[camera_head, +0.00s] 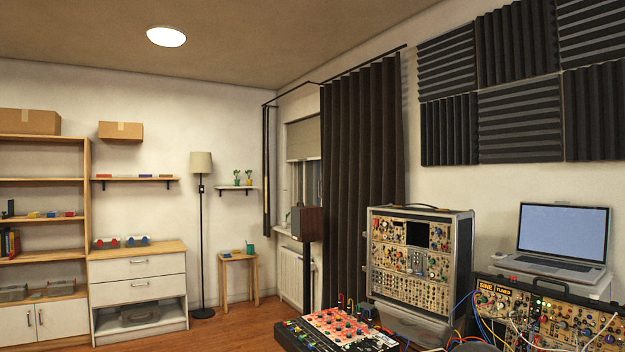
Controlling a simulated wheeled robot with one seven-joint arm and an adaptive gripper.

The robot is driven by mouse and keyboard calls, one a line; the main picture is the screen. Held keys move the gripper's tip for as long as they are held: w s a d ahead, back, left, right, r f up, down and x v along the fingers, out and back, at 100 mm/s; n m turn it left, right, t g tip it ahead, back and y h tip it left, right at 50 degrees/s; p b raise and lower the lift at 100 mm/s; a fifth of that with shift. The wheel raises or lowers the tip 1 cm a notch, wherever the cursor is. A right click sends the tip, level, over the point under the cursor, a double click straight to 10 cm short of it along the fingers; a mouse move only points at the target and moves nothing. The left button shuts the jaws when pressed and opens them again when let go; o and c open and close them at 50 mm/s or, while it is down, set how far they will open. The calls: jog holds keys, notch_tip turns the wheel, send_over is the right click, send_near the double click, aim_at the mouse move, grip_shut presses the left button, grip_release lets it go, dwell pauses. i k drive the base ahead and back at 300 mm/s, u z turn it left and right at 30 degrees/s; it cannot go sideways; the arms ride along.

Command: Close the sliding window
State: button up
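The window (307,179) is in the right wall near the far corner, seen at a steep angle. A blind (304,138) covers its upper part. A dark curtain (363,180) hides its right side, and a narrow curtain (270,170) hangs at its left. A dark speaker box on a stand (307,223) blocks its lower part. I cannot tell whether the window is open or shut. My gripper is not in view.
A radiator (291,276) is below the window. A small wooden stool (238,272) and a floor lamp (202,230) stand left of it. A rack of synth modules (412,255), a red-topped mixer (340,328) and a laptop (563,235) fill the right foreground. Wooden floor shows at centre left.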

aim_at(311, 168)
jog(key=u, duration=0.15)
jog(key=i, duration=0.75)
jog(key=u, duration=0.45)
jog(key=i, duration=1.75)
jog(key=u, duration=0.5)
jog(key=i, duration=3.3)
jog(key=z, duration=0.2)
jog(key=i, duration=1.65)
jog(key=z, duration=0.75)
jog(key=i, duration=1.9)
jog(key=z, duration=0.55)
